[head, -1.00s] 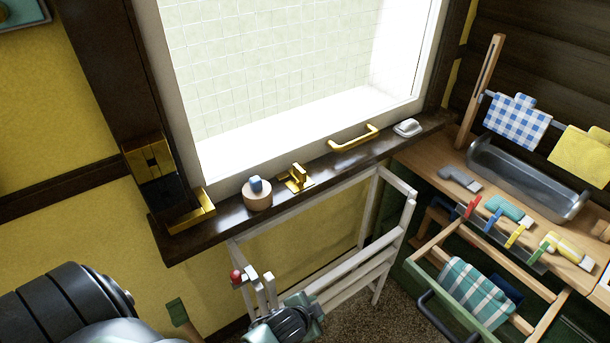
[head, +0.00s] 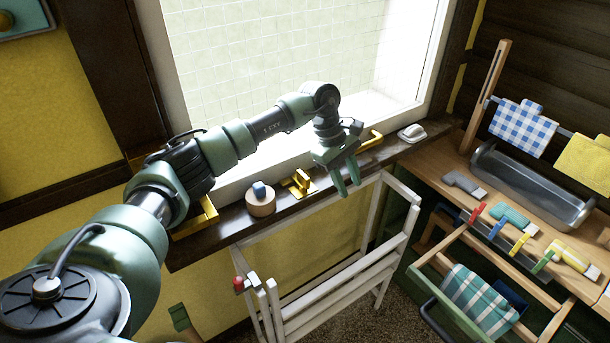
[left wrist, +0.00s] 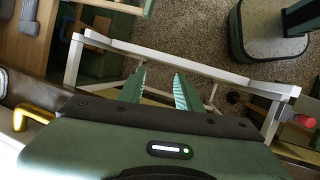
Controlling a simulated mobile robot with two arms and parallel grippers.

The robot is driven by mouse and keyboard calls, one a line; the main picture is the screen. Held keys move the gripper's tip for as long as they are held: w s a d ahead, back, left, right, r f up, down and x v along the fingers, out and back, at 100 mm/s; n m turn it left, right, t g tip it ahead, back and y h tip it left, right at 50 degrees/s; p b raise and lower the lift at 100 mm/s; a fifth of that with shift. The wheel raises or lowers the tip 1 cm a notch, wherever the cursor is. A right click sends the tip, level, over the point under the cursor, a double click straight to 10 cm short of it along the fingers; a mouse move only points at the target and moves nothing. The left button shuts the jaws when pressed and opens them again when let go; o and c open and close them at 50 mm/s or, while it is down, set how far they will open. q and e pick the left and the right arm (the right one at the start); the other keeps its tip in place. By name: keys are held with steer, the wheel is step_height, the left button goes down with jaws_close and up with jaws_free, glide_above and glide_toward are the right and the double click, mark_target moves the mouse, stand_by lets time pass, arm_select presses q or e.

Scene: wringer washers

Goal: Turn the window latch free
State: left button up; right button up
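The brass window latch (head: 299,183) sits on the dark sill below the window, with its small lever raised. A brass pull handle (head: 372,139) is to its right, partly hidden by my left gripper. My left gripper (head: 348,188) points down in front of the sill, to the right of the latch and apart from it. In the left wrist view its two green fingers (left wrist: 160,75) are spread with nothing between them. That view also shows the handle (left wrist: 32,118) at the left, but I cannot see the latch there. My right gripper is not in view.
A round wooden block with a blue top (head: 260,199) stands left of the latch. A white folding rack (head: 340,275) stands below the sill, under my gripper. A soap-like white piece (head: 412,133) lies at the sill's right end. A counter with a metal trough (head: 530,185) is at right.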

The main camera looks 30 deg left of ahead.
mark_target(305, 175)
arm_select(q)
steer(key=a+r+y, duration=0.1)
steer(key=a, duration=0.2)
steer(key=s+a+r+y, duration=0.1)
steer(key=a+r, duration=0.1)
steer(key=a, duration=0.2)
steer(key=a+r+m+g+y, duration=0.1)
steer(key=a+r, duration=0.1)
steer(key=a, duration=0.2)
steer(key=shift+s+a+y, duration=0.2)
steer(key=shift+s+y, duration=0.2)
steer(key=shift+s+a, duration=0.1)
steer(key=shift+a, duration=0.15)
step_height(305, 175, down, 6)
steer(key=p, duration=0.2)
steer(key=shift+d+f+p, duration=0.1)
steer(key=shift+p, duration=0.25)
steer(key=shift+f, duration=0.7)
jaws_close()
